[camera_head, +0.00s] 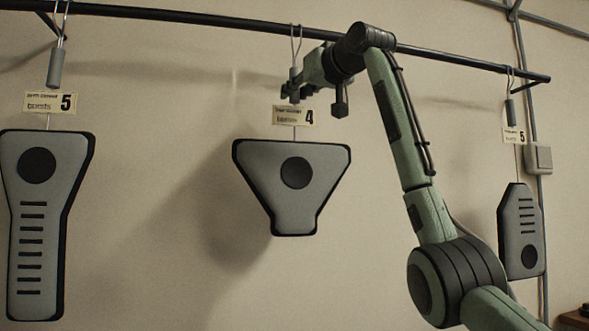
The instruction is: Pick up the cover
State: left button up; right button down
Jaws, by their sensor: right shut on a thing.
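A grey cover (293,188) with a black rim and a round black disc hangs in the middle of the view. A tag (296,116) with the number 4 hangs just above it. My right gripper (293,92) is shut on the grey hanger handle (295,73) above this tag. The gripper partly hides the handle. The cover hangs below the gripper, clear of the fingers. My left gripper is out of view.
A smaller cover (521,231) hangs at the right. A dark rail (200,20) runs along the top. The wall between the covers is clear.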

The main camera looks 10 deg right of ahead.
aim_at(297, 75)
jog(key=shift+r, duration=0.7)
notch_tip(297, 75, up, 2)
jog(key=shift+p, duration=0.45)
jog(key=shift+s+d, duration=0.1)
jog(key=shift+s, duration=0.2)
pick_arm(q)
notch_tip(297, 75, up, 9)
jog(key=b, duration=0.4)
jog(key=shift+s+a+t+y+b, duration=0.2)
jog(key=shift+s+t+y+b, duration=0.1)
jog(key=shift+b, duration=0.1)
pick_arm(e)
jog(key=v, duration=1.7)
jog(key=shift+s, duration=0.25)
jog(key=shift+d+r, duration=0.1)
